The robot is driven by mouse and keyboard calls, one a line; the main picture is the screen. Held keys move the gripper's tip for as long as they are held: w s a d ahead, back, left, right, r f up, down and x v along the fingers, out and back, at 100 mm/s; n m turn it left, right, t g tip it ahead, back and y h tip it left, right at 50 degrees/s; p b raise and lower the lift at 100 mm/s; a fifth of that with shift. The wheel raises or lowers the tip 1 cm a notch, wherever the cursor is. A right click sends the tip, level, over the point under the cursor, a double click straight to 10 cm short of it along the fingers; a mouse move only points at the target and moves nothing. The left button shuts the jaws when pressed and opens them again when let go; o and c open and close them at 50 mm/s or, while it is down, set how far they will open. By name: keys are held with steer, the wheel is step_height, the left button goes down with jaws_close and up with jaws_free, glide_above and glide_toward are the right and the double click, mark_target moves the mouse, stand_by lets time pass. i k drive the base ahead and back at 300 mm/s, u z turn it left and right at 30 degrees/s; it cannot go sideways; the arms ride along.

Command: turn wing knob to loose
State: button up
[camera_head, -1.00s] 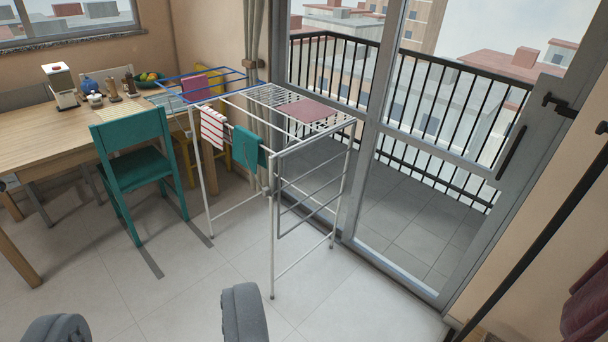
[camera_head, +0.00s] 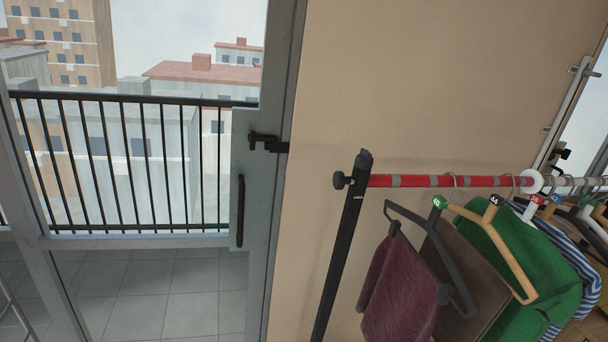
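A small black knob (camera_head: 341,180) sticks out to the left at the top of the black upright post (camera_head: 343,245) of a clothes rack, level with the red and grey striped rail (camera_head: 430,181). Another dark fitting (camera_head: 562,154) shows at the far right, by the rack's other end. At this size I cannot tell which of these, if either, is the wing knob, or how it is turned. My gripper is not in view.
Several hangers with clothes hang from the rail, including a maroon cloth (camera_head: 402,290) and a green garment (camera_head: 525,265). A glass balcony door with a grey frame (camera_head: 272,215) and black handle (camera_head: 240,211) stands left. Bare beige wall (camera_head: 390,80) lies between.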

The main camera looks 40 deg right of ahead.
mark_target(364, 161)
steer(key=z, duration=0.7)
steer(key=i, duration=1.15)
steer(key=z, duration=0.75)
steer(key=k, duration=0.85)
steer(key=z, duration=0.2)
steer(key=i, duration=0.9)
steer(key=u, duration=0.1)
